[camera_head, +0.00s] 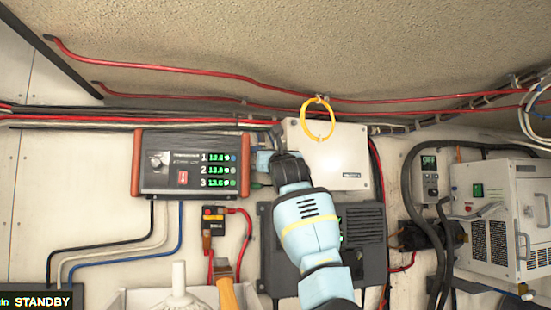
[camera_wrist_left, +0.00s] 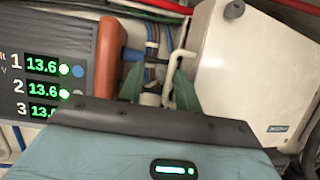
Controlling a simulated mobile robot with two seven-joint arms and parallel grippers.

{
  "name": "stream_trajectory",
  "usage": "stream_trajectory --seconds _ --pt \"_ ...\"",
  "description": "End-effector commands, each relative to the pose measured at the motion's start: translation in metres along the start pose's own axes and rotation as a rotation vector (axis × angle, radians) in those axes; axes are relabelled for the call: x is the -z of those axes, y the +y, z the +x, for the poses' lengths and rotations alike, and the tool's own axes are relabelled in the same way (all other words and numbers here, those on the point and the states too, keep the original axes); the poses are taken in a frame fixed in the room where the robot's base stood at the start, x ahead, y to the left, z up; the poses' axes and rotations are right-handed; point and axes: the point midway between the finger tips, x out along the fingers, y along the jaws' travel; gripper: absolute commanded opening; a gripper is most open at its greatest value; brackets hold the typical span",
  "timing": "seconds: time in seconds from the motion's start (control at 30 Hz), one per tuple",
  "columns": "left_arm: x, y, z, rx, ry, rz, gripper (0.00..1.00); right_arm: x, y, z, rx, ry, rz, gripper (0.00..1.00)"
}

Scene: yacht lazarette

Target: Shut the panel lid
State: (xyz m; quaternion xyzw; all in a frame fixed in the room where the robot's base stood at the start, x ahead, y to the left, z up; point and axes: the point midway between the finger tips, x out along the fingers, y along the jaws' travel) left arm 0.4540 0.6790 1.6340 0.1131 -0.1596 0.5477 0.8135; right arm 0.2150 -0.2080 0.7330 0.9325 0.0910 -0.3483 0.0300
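A white box with a flat panel lid (camera_head: 340,160) is mounted on the wall at centre, with a small dark label near its lower right. The lid also fills the right of the left wrist view (camera_wrist_left: 255,75). I cannot tell how far it stands from its frame. My left gripper (camera_head: 277,134) is at the box's left edge. In the left wrist view its two greenish fingers (camera_wrist_left: 158,88) are apart, left of the lid. A thin pale bent piece (camera_wrist_left: 175,68) shows between them; I cannot tell if they touch it. My right gripper is not in view.
A red-ended meter unit (camera_head: 190,163) is close on the left. A yellow cable loop (camera_head: 317,119) hangs at the box's top. Red cables (camera_head: 220,74) run above. A dark grey unit (camera_head: 364,225) is below, and a white machine (camera_head: 500,215) is at right.

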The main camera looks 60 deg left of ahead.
Motion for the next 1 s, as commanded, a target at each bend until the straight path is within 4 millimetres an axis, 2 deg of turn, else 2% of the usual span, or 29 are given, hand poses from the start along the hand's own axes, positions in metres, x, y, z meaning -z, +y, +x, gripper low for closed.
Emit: stream_trajectory --seconds 0.53,0.7,1.0 --pt "0.003 0.001 -0.063 -0.004 0.004 0.003 0.30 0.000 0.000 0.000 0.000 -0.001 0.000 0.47" --pt "0.003 0.000 -0.071 -0.002 0.004 0.003 0.30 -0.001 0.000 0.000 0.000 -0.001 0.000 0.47" --pt "0.003 0.000 -0.072 -0.001 0.005 0.003 0.30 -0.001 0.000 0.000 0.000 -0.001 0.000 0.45"
